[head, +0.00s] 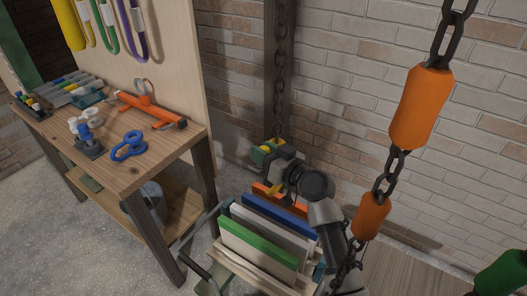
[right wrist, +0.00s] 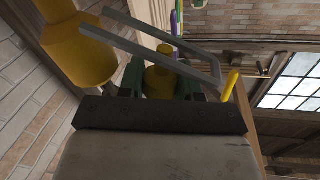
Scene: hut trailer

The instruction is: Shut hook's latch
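The yellow hook (head: 277,143) hangs at the end of a dark chain in front of the brick wall in the head view, largely hidden by my right gripper (head: 262,154). In the right wrist view a thick yellow part of the hook (right wrist: 75,48) is at upper left. A grey bar-shaped frame, apparently the latch (right wrist: 150,45), slants across above my right gripper (right wrist: 162,88). Its green fingers stand apart with a yellow piece (right wrist: 160,80) between them; whether they grip it is unclear. A curved yellow tip (right wrist: 231,84) shows at right. My left gripper is not in view.
A wooden workbench (head: 125,150) with tools and a pegboard stands at left. A wooden rack (head: 235,262) with upright colored boards is below my right arm. Chains with orange sleeves (head: 420,108) hang at right, close to the arm.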

